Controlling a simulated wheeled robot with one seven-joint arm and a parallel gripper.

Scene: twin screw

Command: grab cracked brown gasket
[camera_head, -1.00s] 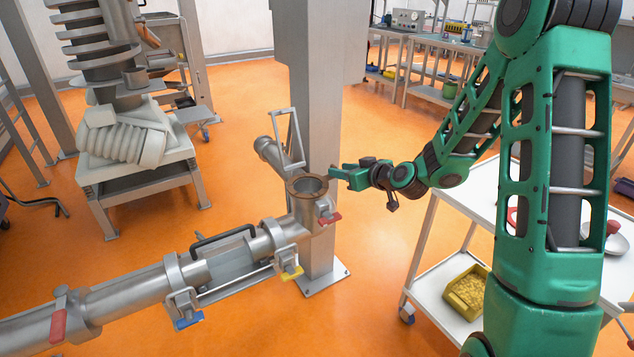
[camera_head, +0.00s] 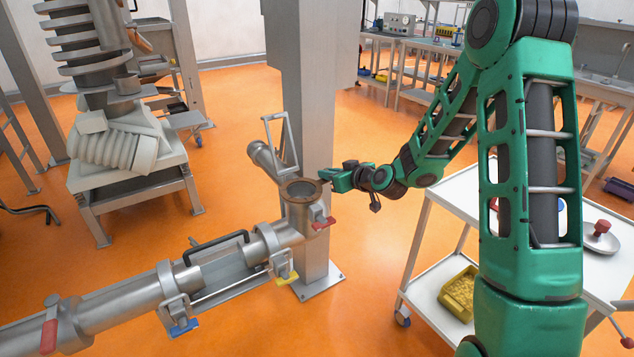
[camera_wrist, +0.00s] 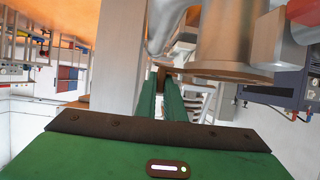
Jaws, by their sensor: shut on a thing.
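The brown gasket (camera_head: 300,188) shows as a ring on the open top of the upright steel pipe end (camera_head: 297,214); cracks are too small to make out. My gripper (camera_head: 322,175) is at the far right side of the ring, level with the rim or slightly above it. In the wrist view my two green fingers (camera_wrist: 161,92) point toward the pipe flange (camera_wrist: 225,70), with a small brownish piece between their tips. They are closed on the gasket's edge, though the contact is hard to see. Whether the ring is lifted off the flange cannot be told.
A grey column (camera_head: 312,110) stands right behind the pipe. A red-handled valve (camera_head: 323,223) and a metal loop handle (camera_head: 283,143) flank the opening. A white cart (camera_head: 447,250) with a yellow bin (camera_head: 459,292) stands right. Orange floor is open between.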

